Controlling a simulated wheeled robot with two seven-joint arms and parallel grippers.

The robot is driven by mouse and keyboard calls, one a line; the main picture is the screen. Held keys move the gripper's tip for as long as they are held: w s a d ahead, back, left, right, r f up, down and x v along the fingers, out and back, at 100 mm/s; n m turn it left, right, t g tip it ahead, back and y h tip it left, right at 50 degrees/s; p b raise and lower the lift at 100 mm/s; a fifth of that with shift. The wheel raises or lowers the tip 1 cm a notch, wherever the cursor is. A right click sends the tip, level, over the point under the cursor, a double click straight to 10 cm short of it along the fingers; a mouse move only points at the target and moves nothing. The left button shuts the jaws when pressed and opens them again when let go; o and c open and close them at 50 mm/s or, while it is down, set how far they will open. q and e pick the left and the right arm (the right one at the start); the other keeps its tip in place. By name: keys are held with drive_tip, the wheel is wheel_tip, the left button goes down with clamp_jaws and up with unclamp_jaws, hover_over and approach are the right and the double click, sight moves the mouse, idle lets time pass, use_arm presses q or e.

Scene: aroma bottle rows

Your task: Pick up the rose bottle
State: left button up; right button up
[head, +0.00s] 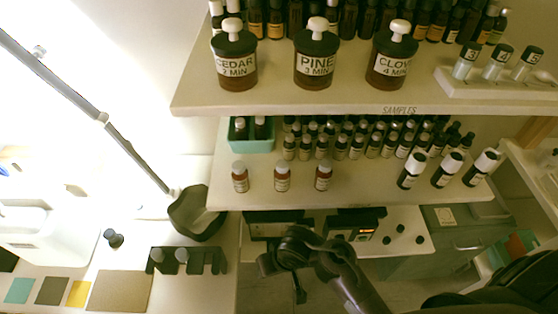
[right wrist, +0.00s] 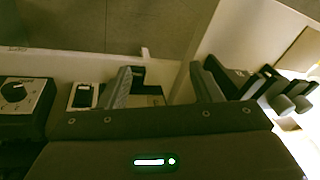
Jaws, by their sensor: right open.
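No label that I can read says rose. Three small amber bottles with pale caps stand spaced apart on the middle shelf: a left one (head: 240,178), a middle one (head: 282,178) and a right one (head: 323,178). Three dark bottles with white caps (head: 447,170) stand at the right of that shelf; their labels are too small to read. My right gripper (head: 282,276) is below the middle shelf's front edge, apart from all bottles. In the right wrist view its two fingers (right wrist: 165,82) are spread with nothing between them. My left gripper is not in view.
The upper shelf (head: 290,104) holds large jars marked CEDAR, PINE and CLOV and a small vial rack (head: 500,84). Rows of small bottles fill the back of the middle shelf (head: 370,192). A dark holder (head: 186,261) and dark bin (head: 196,213) sit lower left.

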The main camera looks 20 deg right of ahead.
sight(284, 174)
drive_tip(key=s+d+r+m+t+h+p, duration=0.1)
drive_tip(key=d+r+p, duration=0.1)
drive_tip(key=r, duration=0.9)
drive_tip(key=d+r+t+h+p, duration=0.1)
drive_tip(key=d+r+h+p, duration=0.15)
drive_tip(key=r, duration=0.85)
drive_tip(key=shift+y, duration=0.45)
drive_tip(key=w, duration=0.2)
drive_tip(key=w+p, duration=0.1)
drive_tip(key=w, duration=0.1)
drive_tip(key=w+p, duration=0.1)
drive_tip(key=w, duration=0.1)
drive_tip(key=shift+w+d+r, duration=0.25)
drive_tip(key=shift+d, duration=0.05)
drive_tip(key=w, duration=0.2)
drive_tip(key=w+p, duration=0.1)
drive_tip(key=w, duration=0.2)
drive_tip(key=shift+w+d+f+p, duration=0.2)
drive_tip(key=shift+w+p, duration=0.1)
drive_tip(key=shift+w, duration=0.05)
drive_tip(key=shift+w+f, duration=0.2)
drive_tip(key=shift+f, duration=0.2)
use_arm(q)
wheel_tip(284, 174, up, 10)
use_arm(e)
drive_tip(key=shift+s+t, duration=0.1)
drive_tip(key=shift+t, duration=0.2)
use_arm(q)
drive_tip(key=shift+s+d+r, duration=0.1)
